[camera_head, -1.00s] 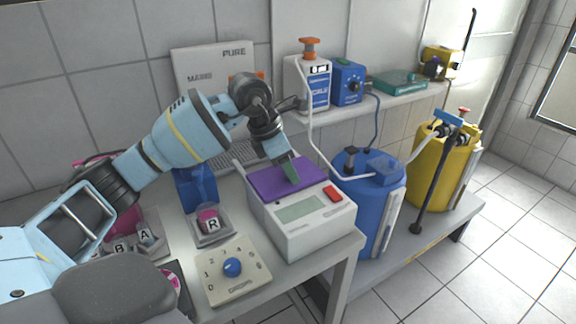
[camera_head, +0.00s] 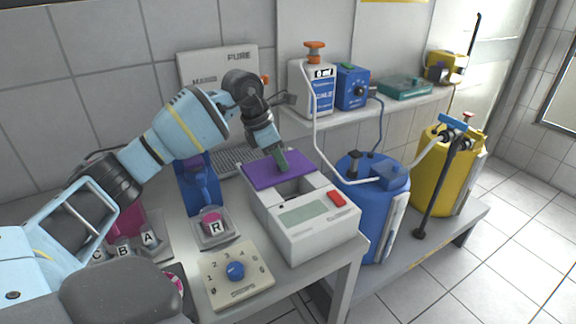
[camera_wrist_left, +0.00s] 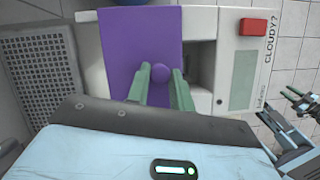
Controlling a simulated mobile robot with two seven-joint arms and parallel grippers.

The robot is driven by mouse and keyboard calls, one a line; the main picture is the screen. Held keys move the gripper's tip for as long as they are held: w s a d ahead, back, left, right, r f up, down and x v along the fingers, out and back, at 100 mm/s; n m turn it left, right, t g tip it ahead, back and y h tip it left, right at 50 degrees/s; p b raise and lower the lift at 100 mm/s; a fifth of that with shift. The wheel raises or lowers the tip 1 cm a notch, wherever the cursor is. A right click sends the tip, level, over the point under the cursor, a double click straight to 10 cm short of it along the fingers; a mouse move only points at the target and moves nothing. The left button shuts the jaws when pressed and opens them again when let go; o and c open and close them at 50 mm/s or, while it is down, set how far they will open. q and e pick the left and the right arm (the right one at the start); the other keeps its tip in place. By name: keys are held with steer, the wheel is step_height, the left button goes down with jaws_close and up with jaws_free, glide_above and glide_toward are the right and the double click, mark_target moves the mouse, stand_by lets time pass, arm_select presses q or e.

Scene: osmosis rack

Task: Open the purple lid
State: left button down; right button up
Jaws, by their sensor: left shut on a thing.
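The purple lid (camera_head: 262,175) lies flat on top of the white box-shaped device (camera_head: 318,235), over its rear part. A dark opening (camera_head: 296,187) shows in front of the lid.
The device has a grey display (camera_head: 303,211) and a red button (camera_head: 337,198). A blue barrel (camera_head: 362,215) stands close at its right. A dial panel (camera_head: 237,272) and a pink R button (camera_head: 212,224) are at front left. A keyboard-like grid (camera_wrist_left: 38,70) lies behind.

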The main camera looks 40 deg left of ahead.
mark_target(265, 169)
arm_select(q)
steer(key=shift+w+a, duration=0.3)
steer(key=shift+a, duration=0.4)
steer(key=c, duration=1.2)
jaws_free()
steer(key=v, duration=0.8)
steer(key=shift+d+f, duration=0.1)
